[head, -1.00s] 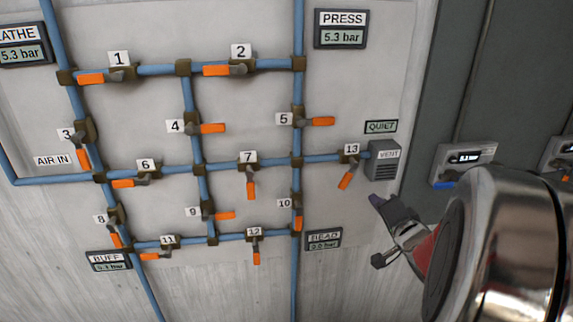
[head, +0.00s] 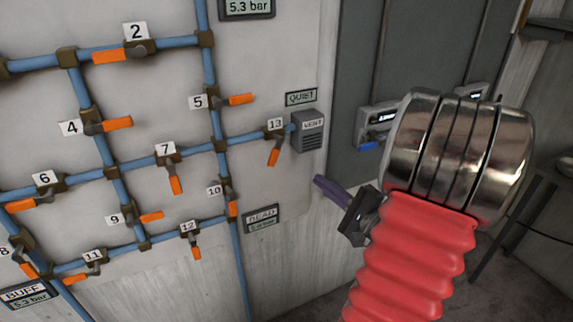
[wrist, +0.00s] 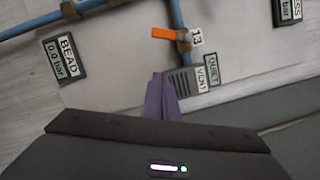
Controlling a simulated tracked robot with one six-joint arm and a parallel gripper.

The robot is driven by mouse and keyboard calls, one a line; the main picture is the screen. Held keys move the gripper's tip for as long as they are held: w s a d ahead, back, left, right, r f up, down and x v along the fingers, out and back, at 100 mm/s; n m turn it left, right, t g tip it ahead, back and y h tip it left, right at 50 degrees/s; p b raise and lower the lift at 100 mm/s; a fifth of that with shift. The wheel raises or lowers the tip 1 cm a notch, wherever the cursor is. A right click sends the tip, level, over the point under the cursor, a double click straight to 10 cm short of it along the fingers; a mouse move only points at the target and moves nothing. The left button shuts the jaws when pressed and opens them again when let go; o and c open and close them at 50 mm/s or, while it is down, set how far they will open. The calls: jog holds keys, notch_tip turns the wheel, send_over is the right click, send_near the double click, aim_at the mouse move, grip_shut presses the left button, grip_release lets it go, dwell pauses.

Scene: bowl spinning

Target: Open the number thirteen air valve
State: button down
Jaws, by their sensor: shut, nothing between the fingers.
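The number thirteen valve (head: 277,134) sits on a short blue pipe just left of the grey vent box. Its orange handle (head: 273,156) hangs down, tilted slightly left and lying across the pipe. In the wrist view the orange handle (wrist: 165,33) points left from the valve body beside the 13 label (wrist: 197,37). My gripper (head: 318,181) is shut and empty, below and right of the valve and apart from it. In the wrist view the purple fingertips (wrist: 161,77) lie together, short of the handle and near the vent.
The vent box (head: 308,131) is close to my fingertips, with the QUIET display (head: 301,97) above it. The BEAD gauge (head: 262,219) is lower left. Valve ten's orange handle (head: 233,208) hangs left of thirteen. A dark cabinet (head: 354,60) stands to the right.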

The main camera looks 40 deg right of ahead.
aim_at(274, 158)
jog(key=shift+w, duration=0.1)
jog(key=w+a+r, duration=0.2)
jog(key=w+a, duration=0.1)
jog(key=w, duration=0.7)
jog(key=shift+w+r, duration=0.25)
jog(key=shift+w, duration=0.1)
jog(key=shift+w+a, duration=0.1)
dwell(0.5)
